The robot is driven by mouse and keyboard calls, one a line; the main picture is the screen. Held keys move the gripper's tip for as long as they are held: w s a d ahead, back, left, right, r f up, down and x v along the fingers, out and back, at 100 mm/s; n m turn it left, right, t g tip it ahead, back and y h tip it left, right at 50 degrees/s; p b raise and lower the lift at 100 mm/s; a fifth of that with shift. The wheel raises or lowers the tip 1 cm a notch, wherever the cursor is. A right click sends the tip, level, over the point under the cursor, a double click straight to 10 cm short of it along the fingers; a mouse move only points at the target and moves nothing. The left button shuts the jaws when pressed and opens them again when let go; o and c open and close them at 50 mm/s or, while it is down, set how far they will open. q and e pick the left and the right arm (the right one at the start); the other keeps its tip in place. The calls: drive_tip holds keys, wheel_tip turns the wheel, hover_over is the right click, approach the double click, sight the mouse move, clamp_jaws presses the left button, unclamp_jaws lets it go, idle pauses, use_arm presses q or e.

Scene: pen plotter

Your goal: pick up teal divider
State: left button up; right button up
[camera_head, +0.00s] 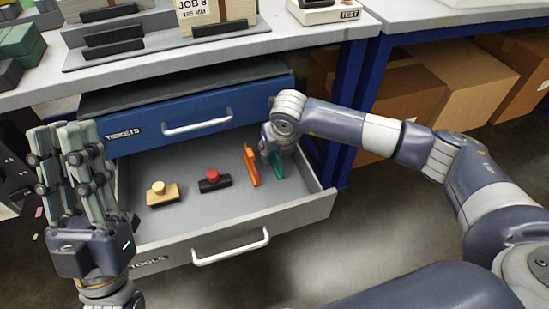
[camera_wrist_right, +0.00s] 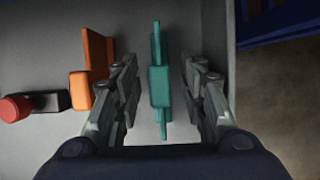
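The teal divider (camera_head: 276,167) stands in the open lower drawer at its right side, partly hidden by my right wrist in the head view. In the right wrist view the teal divider (camera_wrist_right: 158,85) is between the two fingers of my right gripper (camera_wrist_right: 160,105), with a gap visible on both sides. The right gripper is open, reaching down into the drawer. My left gripper (camera_head: 72,140) is raised at the left, fingers pointing up, in front of the drawer's left side. Whether its fingers are apart or together is not clear.
The blue drawer (camera_head: 215,106) above is shut. Cardboard boxes (camera_head: 462,83) stand under the bench.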

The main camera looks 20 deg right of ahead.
drive_tip(key=shift+c, duration=0.3)
clamp_jaws()
